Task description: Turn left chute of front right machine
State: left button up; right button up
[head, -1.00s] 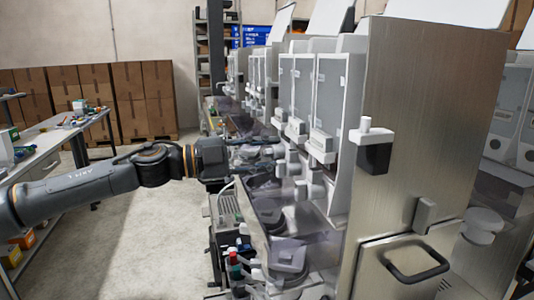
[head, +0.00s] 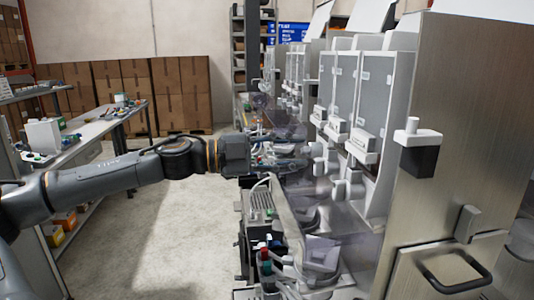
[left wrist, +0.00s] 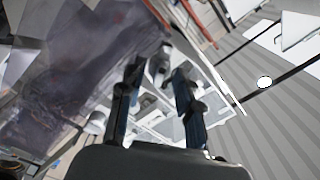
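The front right machine is the near dispenser (head: 343,88) with tall grey hoppers in the head view. White chutes with round knobs (head: 347,187) stick out below its hoppers, behind a see-through panel. My left gripper (head: 300,157) points right at the machine's front, at chute height. In the left wrist view its two dark fingers (left wrist: 157,100) are apart, with a pale rounded part (left wrist: 158,66) showing between their tips. I cannot tell whether they touch it or which chute it is. My right gripper is not in view.
A metal cabinet side with a black handle (head: 455,275) stands at the near right. A tray strip with bottles and small parts (head: 268,262) runs below the chutes. A workbench (head: 95,130) stands at the left, and cardboard boxes (head: 180,95) at the back. The floor between is clear.

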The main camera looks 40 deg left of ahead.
pick_arm(q)
jog(key=v, duration=0.5)
dwell(0.7)
